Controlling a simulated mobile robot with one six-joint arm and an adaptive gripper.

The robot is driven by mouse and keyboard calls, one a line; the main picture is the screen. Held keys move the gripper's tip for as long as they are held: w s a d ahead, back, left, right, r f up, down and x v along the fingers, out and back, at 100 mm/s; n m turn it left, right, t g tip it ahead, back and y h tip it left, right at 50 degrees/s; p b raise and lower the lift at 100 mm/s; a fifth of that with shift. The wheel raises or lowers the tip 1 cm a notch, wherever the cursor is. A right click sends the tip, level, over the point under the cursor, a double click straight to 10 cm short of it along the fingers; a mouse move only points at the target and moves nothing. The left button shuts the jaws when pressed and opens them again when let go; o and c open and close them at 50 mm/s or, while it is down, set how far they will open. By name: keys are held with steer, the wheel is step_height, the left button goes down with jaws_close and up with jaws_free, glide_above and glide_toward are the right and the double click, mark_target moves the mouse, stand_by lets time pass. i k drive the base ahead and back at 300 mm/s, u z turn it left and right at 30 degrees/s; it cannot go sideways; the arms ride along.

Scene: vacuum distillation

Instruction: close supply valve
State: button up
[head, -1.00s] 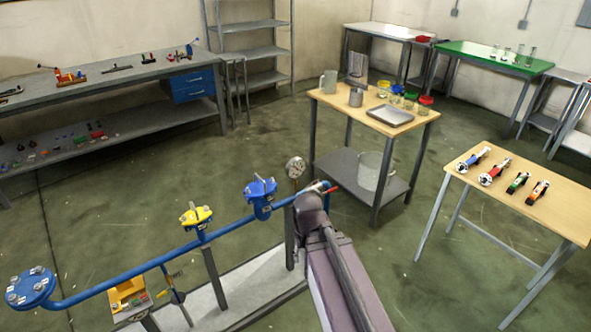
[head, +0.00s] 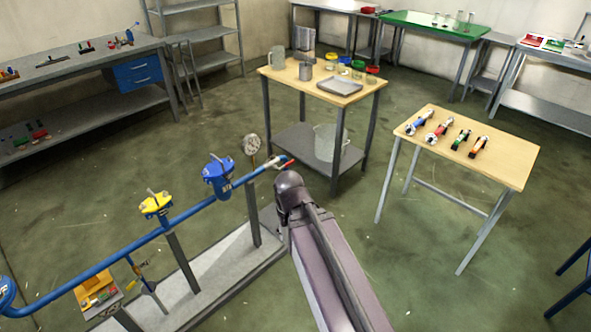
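A blue pipe (head: 130,248) runs from the lower left towards the middle of the head view. It carries a yellow-topped fitting (head: 156,204), a blue fitting (head: 218,176) with a lever on top, and a small metal valve with a red handle (head: 287,163) at its right end. I cannot tell which of these is the supply valve. My arm reaches up from the bottom edge, and its rounded joint shows just below and right of the red-handled valve. My gripper is not visible; no fingers show, so its contact with any valve cannot be told.
A round gauge (head: 252,144) stands by the pipe's right end. Posts carry the pipe above a grey base slab (head: 215,270). A wooden table with containers (head: 292,83) stands behind, and another with several tools (head: 500,160) stands right. Green floor between them is clear.

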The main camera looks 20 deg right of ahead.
mark_target(289, 164)
steer(key=z, duration=0.3)
steer(key=k, duration=0.55)
steer(key=z, duration=0.95)
steer(key=k, duration=0.75)
steer(key=z, duration=0.25)
steer(key=i, duration=1.1)
steer(key=u, duration=1)
steer(key=i, duration=1)
steer(key=u, duration=0.45)
